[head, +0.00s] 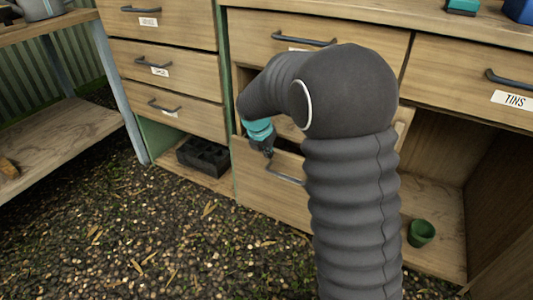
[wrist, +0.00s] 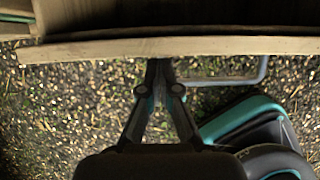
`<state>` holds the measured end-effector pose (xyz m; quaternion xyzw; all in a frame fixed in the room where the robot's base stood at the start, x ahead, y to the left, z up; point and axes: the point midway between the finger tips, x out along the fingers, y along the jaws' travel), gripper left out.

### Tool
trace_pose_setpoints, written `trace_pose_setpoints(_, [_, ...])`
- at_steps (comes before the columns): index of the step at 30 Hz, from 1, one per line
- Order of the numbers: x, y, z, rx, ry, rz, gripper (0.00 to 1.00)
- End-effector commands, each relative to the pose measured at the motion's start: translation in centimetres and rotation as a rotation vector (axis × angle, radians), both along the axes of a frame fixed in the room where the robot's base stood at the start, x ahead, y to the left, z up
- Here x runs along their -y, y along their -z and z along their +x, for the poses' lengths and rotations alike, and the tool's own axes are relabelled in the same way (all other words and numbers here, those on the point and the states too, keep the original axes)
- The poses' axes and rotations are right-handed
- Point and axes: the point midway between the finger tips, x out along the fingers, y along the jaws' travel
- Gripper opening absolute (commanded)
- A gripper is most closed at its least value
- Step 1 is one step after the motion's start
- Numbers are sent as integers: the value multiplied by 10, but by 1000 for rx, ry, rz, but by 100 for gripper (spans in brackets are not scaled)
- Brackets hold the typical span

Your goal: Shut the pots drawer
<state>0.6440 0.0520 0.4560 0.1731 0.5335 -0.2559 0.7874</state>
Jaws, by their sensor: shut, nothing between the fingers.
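A wooden drawer (head: 262,192) stands pulled out low in the middle of the bench, with its grey handle (head: 286,178) on its front. Its label is hidden, so I cannot read whether it is the pots drawer. My gripper (head: 266,150) is at the top of this drawer's front, left of the handle. In the wrist view, my gripper (wrist: 160,64) is shut and empty, with its fingertips at or very close to the drawer's front edge (wrist: 110,48). The handle (wrist: 262,70) shows to the right of the fingertips. I cannot tell whether they touch.
Closed drawers surround it, including the TINS drawer (head: 480,84) at right. A green pot (head: 421,233) stands on the low shelf at right. A black tray (head: 203,157) lies under the left drawers. The gravel floor (head: 160,245) in front is clear.

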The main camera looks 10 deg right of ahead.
Motion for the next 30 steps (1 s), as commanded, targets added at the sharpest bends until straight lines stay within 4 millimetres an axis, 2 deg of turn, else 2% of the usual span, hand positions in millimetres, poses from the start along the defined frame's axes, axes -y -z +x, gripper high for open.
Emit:
trace_pose_setpoints(5, [1, -1, 1, 0, 0, 0, 0])
trace_pose_setpoints(16, [24, -2, 34, -1, 0, -1, 0])
trace_pose_setpoints(30, [30, -2, 37, 10, 6, -2, 0])
